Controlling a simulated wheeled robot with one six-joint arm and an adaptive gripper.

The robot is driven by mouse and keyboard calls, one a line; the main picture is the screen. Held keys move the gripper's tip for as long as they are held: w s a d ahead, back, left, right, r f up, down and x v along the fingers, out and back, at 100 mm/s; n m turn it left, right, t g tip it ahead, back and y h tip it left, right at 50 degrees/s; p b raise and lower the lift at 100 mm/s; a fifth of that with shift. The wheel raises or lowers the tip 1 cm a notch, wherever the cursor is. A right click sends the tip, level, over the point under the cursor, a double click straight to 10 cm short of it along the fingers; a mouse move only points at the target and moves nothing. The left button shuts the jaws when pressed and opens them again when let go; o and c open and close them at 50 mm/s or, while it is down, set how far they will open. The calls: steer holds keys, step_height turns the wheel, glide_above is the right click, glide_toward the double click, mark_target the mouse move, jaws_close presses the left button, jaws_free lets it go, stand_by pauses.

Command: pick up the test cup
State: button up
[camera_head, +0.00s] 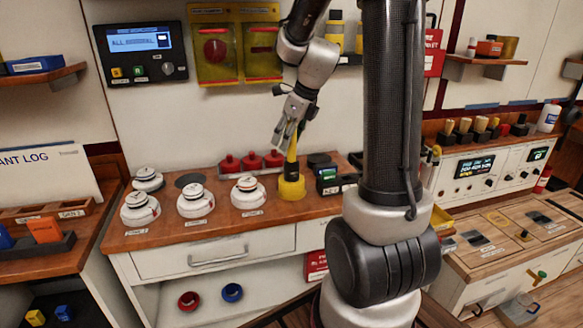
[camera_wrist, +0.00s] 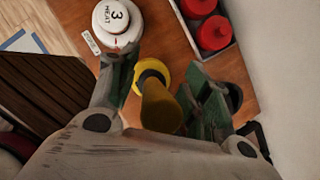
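The test cup appears to be the yellow piece (camera_head: 291,187) with a tall yellow handle, upright on the wooden counter right of the white detectors. In the wrist view its round yellow rim (camera_wrist: 138,77) and thick handle (camera_wrist: 160,105) show. My gripper (camera_head: 290,135) points down at the handle's upper part. In the wrist view the green-padded fingers of my gripper (camera_wrist: 162,98) stand apart on both sides of the handle. The right finger looks very close to the handle; I cannot tell whether it touches.
Several white detectors (camera_head: 195,201) stand left on the wooden counter (camera_head: 225,221); one marked HEAT 3 (camera_wrist: 118,18) is nearby. Red domes in a tray (camera_head: 250,162) sit behind the cup. A small dark device with a green screen (camera_head: 328,180) stands close on its right.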

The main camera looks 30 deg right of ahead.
jaws_close()
steer(key=shift+r, duration=0.15)
